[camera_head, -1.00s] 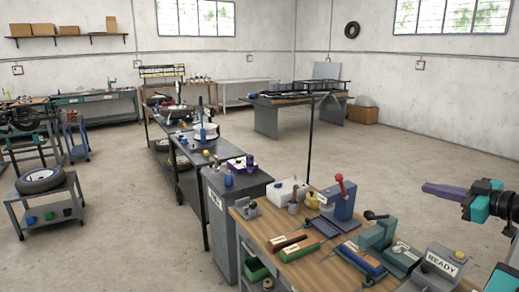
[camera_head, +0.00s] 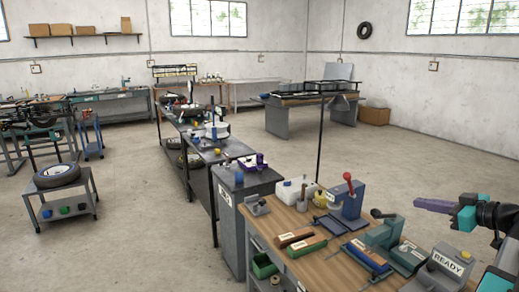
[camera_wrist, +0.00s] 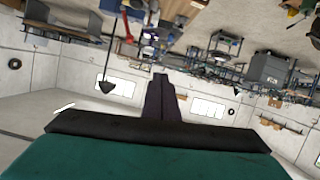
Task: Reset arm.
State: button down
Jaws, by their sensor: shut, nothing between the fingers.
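My gripper (camera_head: 418,205) shows at the right edge of the head view, with purple fingers closed together and pointing left. It is raised beside the right part of the wooden workbench (camera_head: 327,270) and touches nothing. In the wrist view, the dark closed fingers (camera_wrist: 159,97) stand in the middle above the teal gripper body, with nothing between them. The wrist picture shows the room upside down.
The workbench holds a blue device with a red-knobbed lever (camera_head: 350,197), a box marked READY (camera_head: 447,268) and several tools. A grey cabinet (camera_head: 240,235) adjoins it. A small cart with a tire (camera_head: 58,176) stands left. Open floor lies beyond the bench.

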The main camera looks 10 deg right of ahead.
jog(key=w+a+f+m+g, duration=0.1)
jog(key=w+a+f+g, duration=0.1)
jog(key=w+a+f, duration=0.35)
jog(key=w+a+f+m+g+y, duration=0.1)
jog(key=w+a+f+g, duration=0.1)
jog(key=a+f, duration=0.6)
jog(key=w+a+f+m+g, duration=0.1)
jog(key=w+a+f+g, duration=0.2)
jog(key=f, duration=0.7)
jog(key=s+a+f+m+g+h, duration=0.1)
jog(key=s+a+f+g+h, duration=0.25)
jog(key=a+f, duration=1.05)
jog(key=s+a+f+m+g+h, duration=0.1)
jog(key=s+a+f+g+h, duration=0.2)
jog(key=a+f, duration=1.1)
jog(key=s+f+g+b, duration=0.2)
jog(key=s+f+b, duration=0.6)
jog(key=s+f, duration=0.5)
jog(key=s+f+g+y+b, duration=0.1)
jog(key=s+f+g+b, duration=0.2)
jog(key=s+f+b, duration=0.6)
jog(key=s+f, duration=0.2)
jog(key=f, duration=0.4)
jog(key=s+f, duration=0.2)
jog(key=f, duration=0.5)
jog(key=shift+s+d+f+g, duration=0.15)
jog(key=shift+s+d+g, duration=0.1)
jog(key=shift+s+g, duration=0.1)
jog(key=shift+y, duration=0.25)
